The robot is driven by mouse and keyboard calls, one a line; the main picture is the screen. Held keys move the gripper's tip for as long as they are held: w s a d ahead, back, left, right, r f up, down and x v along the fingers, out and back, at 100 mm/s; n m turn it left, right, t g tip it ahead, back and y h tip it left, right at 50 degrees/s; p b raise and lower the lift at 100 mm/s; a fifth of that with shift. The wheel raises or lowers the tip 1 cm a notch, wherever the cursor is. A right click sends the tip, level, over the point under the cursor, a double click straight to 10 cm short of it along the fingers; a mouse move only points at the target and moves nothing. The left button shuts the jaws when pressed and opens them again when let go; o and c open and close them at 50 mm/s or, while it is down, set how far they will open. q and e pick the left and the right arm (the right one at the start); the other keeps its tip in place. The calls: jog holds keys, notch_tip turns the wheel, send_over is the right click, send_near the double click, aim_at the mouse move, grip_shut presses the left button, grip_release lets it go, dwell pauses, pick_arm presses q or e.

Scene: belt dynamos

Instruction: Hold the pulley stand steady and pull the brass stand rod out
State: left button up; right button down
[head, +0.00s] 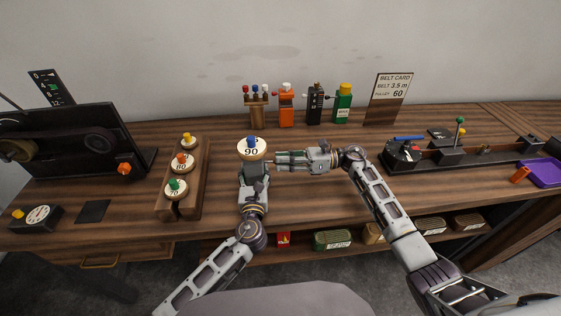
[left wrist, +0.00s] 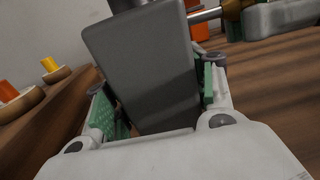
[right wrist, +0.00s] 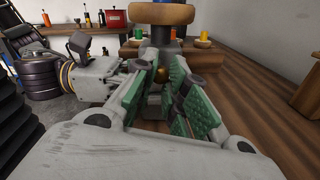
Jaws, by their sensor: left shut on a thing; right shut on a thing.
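The pulley stand is a dark grey block (left wrist: 142,70), topped by a pale round pulley marked 90 (head: 251,150) with a blue knob. It stands upright at the middle of the bench. My left gripper (head: 253,178) is shut on the block from the front, green pads on both sides. The brass stand rod (left wrist: 232,9) shows beside the block, with a thin steel-coloured length between block and brass. My right gripper (head: 279,161) comes from the right and is shut on the rod; its brass end (right wrist: 160,72) shows between the pads. The pads hide most of the rod.
A wooden rack (head: 185,185) with several knobbed pulleys stands to the left. Small bottles, an orange one (head: 286,106) among them, and a belt card (head: 390,95) stand behind. A black rig (head: 440,153) and purple tray (head: 543,172) are at right.

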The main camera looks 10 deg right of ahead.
pick_arm(q)
jog(key=shift+a+f, duration=0.2)
pick_arm(e)
jog(key=shift+w+d+r, duration=0.15)
jog(key=shift+d+r, duration=0.05)
jog(key=c, duration=1.6)
grip_release()
jog(key=shift+o, duration=1.1)
jog(key=shift+f, duration=0.1)
pick_arm(q)
jog(key=shift+d, duration=0.1)
pick_arm(e)
jog(key=shift+s+d, duration=0.15)
jog(key=shift+d, duration=1.85)
jog(key=shift+s+d, duration=0.2)
jog(key=shift+d, duration=1.75)
jog(key=shift+s+d, duration=0.15)
jog(key=shift+d, duration=1.85)
